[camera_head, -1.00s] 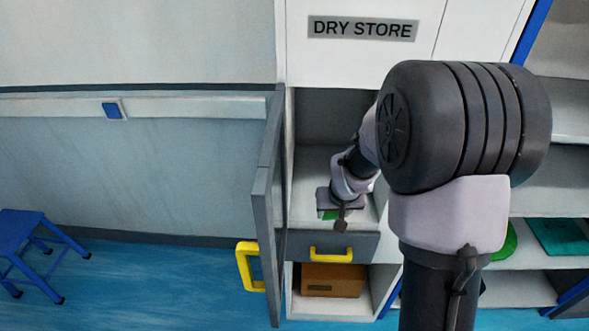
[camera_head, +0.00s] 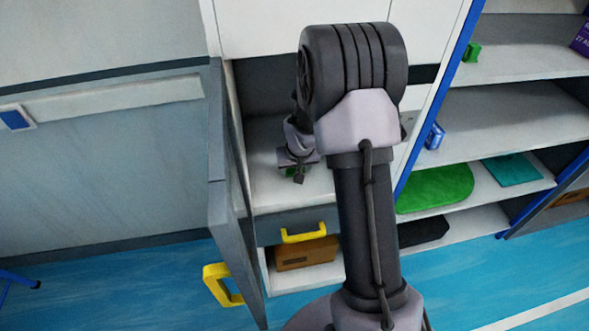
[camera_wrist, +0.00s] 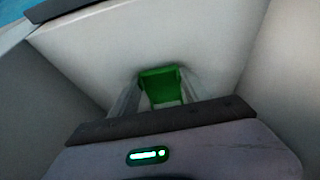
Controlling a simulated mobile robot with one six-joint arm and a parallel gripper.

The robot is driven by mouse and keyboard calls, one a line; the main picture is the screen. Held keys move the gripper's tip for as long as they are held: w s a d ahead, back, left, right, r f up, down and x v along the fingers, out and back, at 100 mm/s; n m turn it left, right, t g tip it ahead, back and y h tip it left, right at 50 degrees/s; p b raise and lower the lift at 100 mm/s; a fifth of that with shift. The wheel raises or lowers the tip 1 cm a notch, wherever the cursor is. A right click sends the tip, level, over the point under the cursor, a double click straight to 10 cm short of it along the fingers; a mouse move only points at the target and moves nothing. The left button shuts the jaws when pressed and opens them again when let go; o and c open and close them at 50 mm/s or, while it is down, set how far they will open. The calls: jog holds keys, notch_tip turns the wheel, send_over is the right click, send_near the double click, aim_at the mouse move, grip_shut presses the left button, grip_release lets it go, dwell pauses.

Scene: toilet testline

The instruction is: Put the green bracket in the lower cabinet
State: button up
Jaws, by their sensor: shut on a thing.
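The green bracket (camera_wrist: 160,80) is between the fingers of my gripper (camera_wrist: 156,92) in the wrist view, close to a pale cabinet surface. I cannot tell whether it touches that surface. In the head view only a small green bit (camera_head: 291,172) of it shows under my gripper (camera_head: 297,177). My gripper is shut on it, inside the lower cabinet (camera_head: 265,140), over its pale floor. The cabinet's grey door (camera_head: 222,190), with a yellow handle (camera_head: 222,285), stands open on the left. My arm hides the right part of the opening.
Under the cabinet is a grey drawer front with a yellow handle (camera_head: 303,235), then a niche with a brown box (camera_head: 305,253). Open shelves on the right hold a small green piece (camera_head: 472,52), a green mat (camera_head: 435,188) and a teal mat (camera_head: 513,170).

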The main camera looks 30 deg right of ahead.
jog(key=shift+r, duration=0.15)
jog(key=shift+f, duration=0.2)
jog(key=o, duration=1.4)
jog(key=shift+r, duration=0.45)
jog(key=p+v, duration=0.3)
jog(key=v, duration=0.8)
jog(key=shift+s+a+r+p, duration=0.1)
jog(key=shift+s+r+p, duration=0.1)
jog(key=shift+s+p, duration=0.1)
jog(key=shift+w, duration=0.1)
